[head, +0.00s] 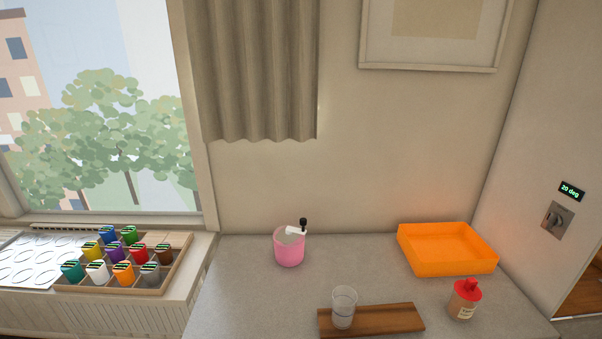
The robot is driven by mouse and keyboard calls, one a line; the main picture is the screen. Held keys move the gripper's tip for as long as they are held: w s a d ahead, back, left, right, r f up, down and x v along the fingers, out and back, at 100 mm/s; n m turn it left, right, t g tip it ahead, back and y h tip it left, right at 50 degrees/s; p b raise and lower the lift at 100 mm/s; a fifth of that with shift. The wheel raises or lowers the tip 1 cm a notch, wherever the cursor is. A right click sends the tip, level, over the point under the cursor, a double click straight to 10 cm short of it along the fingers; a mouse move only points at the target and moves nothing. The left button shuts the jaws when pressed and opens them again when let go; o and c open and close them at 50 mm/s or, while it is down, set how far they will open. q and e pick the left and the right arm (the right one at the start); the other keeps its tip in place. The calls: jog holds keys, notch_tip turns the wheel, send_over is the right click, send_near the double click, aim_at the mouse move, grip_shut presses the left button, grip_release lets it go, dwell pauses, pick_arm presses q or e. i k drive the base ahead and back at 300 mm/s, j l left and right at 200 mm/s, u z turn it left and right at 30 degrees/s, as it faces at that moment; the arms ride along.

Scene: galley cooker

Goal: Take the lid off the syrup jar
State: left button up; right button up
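The syrup jar (461,308) looks to be the small brown jar with a pale label at the front right of the grey counter. Its red lid (467,290) sits on top of it. The jar stands upright, just right of a wooden board. The writing on the label is too small to read. Neither of my grippers shows in the head view.
A clear glass (344,308) stands on the wooden board (395,318). An orange tray (447,262) lies behind the jar. A pink pot (289,254) with a white and black item stands at the back left. The counter's middle (345,262) is clear.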

aim_at(468, 288)
jog(key=z, duration=1.35)
